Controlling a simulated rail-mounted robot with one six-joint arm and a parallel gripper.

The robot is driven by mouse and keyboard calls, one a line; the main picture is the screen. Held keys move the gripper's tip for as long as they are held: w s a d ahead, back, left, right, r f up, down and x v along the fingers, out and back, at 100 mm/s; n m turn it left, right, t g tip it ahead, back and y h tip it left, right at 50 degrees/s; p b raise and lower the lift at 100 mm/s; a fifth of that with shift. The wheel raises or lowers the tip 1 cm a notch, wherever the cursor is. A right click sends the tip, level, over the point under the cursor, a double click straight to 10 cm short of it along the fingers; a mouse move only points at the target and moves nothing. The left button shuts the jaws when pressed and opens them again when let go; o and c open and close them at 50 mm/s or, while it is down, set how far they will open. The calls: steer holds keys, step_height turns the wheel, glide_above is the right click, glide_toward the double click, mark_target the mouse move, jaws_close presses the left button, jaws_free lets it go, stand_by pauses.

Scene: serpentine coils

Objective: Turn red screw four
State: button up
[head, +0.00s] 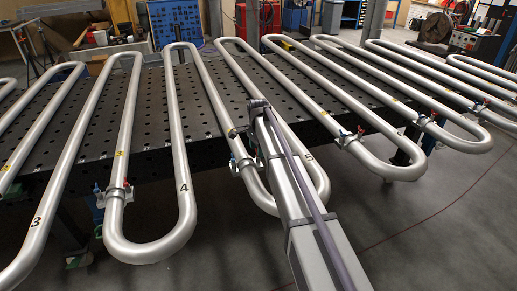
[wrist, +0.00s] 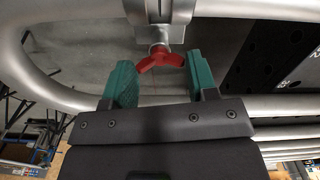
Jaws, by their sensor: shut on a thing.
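The red screw (wrist: 160,60) shows in the wrist view as a winged knob below a metal clamp (wrist: 158,32) on a pipe. My gripper (wrist: 158,66) has two green fingers, one on each side of the knob, and is shut on it. In the head view my arm reaches over the coils to a clamp (head: 241,165) on the pipe between the labels 4 and 5. My fingers and their contact with the screw cannot be made out there.
Serpentine steel pipes (head: 183,145) lie across a dark perforated table (head: 198,112) and overhang its front edge. Other clamps with red and blue parts sit on neighbouring coils, such as the clamp at left (head: 118,192). Open grey floor (head: 410,240) lies in front at right.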

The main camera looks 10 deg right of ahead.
steer(key=shift+m, duration=0.3)
steer(key=o, duration=0.9)
steer(key=shift+o, duration=0.2)
step_height(320, 180, up, 11)
steer(key=p, duration=1)
steer(key=shift+p, duration=0.4)
steer(key=shift+a, duration=0.1)
